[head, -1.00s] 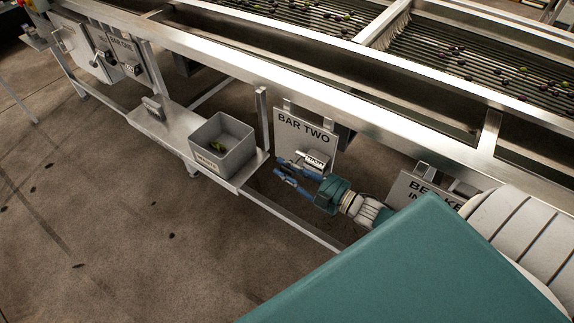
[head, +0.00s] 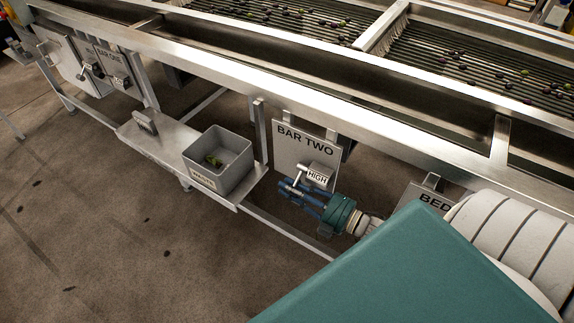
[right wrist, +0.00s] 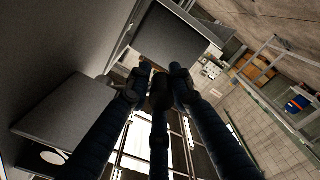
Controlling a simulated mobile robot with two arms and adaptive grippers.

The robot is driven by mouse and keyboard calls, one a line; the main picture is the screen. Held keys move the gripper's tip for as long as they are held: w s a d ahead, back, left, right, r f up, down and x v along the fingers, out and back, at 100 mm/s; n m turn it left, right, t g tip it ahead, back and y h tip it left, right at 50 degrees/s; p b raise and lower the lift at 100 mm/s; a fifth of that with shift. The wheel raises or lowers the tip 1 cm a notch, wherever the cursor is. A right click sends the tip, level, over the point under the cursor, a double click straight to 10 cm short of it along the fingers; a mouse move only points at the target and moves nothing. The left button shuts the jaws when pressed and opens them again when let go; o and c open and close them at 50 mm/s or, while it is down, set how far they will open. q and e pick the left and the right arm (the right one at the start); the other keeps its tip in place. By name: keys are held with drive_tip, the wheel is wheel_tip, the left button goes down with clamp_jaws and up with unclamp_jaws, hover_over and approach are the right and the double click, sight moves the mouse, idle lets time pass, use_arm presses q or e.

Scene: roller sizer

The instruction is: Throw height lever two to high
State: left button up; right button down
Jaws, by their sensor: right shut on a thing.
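The bar two plate (head: 303,150), a grey panel lettered BAR TWO, hangs below the machine's front rail. A block with a white HIGH label (head: 317,177) sticks out from its lower part. A short pale lever (head: 300,175) shows just left of that label. My right gripper (head: 288,188), with blue fingers and a teal body, is at the lever and shut on it. The fingers hide part of the lever. In the right wrist view the fingertips (right wrist: 155,85) close around a dark piece, which is hard to make out. My left gripper is not in view.
A grey waste bin (head: 236,180) holding a few green bits stands on a metal shelf (head: 160,140) left of the plate. The bar one panel (head: 112,68) is further left. A bed plate (head: 430,197) is right of my gripper. Open floor lies in front.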

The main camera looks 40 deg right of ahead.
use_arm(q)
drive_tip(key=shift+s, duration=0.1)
use_arm(e)
drive_tip(key=shift+w+a+r, duration=0.1)
drive_tip(key=shift+a+r, duration=0.1)
drive_tip(key=shift+r, duration=0.05)
drive_tip(key=c, duration=1.6)
unclamp_jaws()
drive_tip(key=shift+o, duration=0.2)
drive_tip(key=shift+a, duration=0.15)
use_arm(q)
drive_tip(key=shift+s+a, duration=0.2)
